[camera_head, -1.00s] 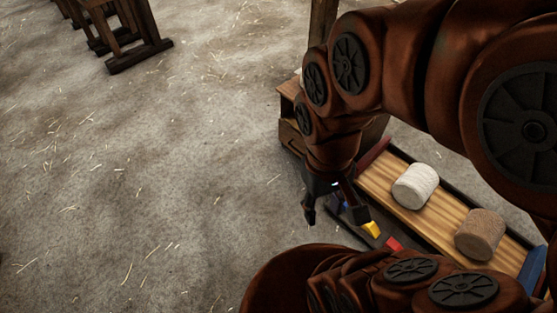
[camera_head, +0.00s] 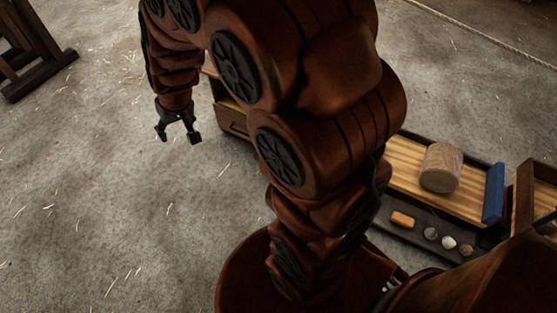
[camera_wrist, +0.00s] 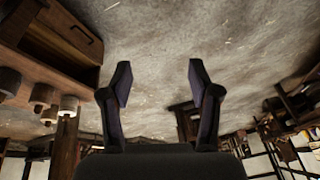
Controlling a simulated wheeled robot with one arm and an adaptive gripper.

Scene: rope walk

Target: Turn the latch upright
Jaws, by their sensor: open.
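My gripper (camera_head: 178,132) hangs open and empty over the bare floor at the left in the head view. A wooden cabinet with a drawer (camera_head: 233,122) stands just right of my gripper, partly hidden behind my arm. The drawer front (camera_wrist: 72,28) also shows at the upper left of the wrist view.
A wooden tray (camera_head: 408,168) holds a tan cylinder (camera_head: 440,168) and has a blue end (camera_head: 494,193). A dark lower shelf carries an orange block (camera_head: 402,220) and several small round things. A wooden trestle (camera_head: 35,55) stands far left. The floor between is clear.

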